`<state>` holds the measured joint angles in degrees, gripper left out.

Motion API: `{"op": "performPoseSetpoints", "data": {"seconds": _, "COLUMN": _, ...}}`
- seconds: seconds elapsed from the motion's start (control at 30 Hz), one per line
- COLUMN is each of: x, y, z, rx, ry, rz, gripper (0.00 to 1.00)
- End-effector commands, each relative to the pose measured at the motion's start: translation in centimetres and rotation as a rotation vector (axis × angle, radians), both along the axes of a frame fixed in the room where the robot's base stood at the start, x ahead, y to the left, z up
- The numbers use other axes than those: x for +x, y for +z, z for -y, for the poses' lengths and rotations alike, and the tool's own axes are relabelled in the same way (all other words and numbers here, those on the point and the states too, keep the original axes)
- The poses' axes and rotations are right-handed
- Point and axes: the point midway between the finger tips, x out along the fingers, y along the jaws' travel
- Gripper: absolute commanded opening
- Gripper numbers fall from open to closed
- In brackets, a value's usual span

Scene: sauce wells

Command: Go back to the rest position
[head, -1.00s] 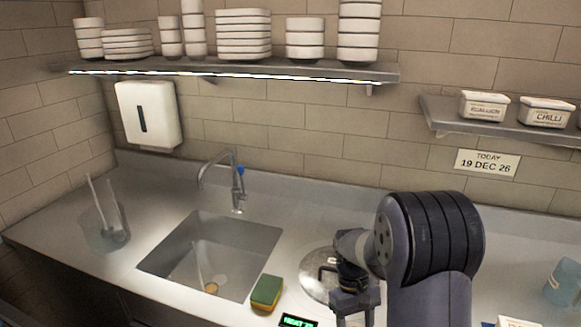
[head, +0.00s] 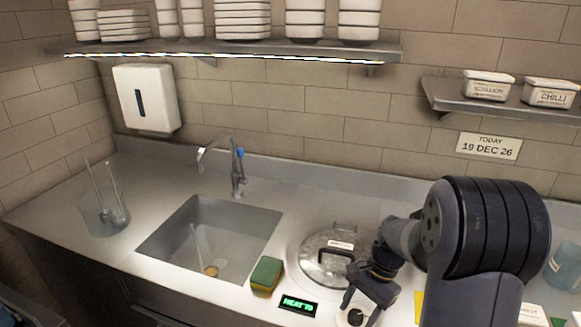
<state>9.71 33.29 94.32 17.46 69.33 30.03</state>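My gripper (head: 360,305) is at the lower middle right of the head view, at the end of my dark arm. It points down, and its two fingers look apart. A white round thing with a black centre (head: 355,317) shows between and below the fingertips, cut by the lower edge. I cannot tell whether the fingers touch it. A round metal lid (head: 322,262) with a dark handle and a white label lies in the counter just left of my gripper.
Left of the lid are a green and yellow sponge (head: 266,274), a small green-lit display (head: 298,304) and the sink (head: 205,235) with a tap (head: 237,172). A clear container with utensils (head: 105,215) stands far left. A blue cup (head: 562,265) is partly behind my arm. Shelves hang above.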

Motion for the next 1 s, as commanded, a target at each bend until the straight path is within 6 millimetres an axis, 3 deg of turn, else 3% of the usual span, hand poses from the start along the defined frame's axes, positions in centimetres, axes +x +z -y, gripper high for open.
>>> {"op": "performPoseSetpoints", "data": {"seconds": 0.6, "x": -0.47, "y": -0.17, "z": 0.06, "rx": 0.0, "ry": -0.637, "rz": 0.0, "gripper": 0.55}}
{"op": "performPoseSetpoints", "data": {"seconds": 1.0, "x": -0.5, "y": -0.01, "z": 0.04, "rx": -0.001, "ry": -0.769, "rz": 0.001, "gripper": 0.55}}
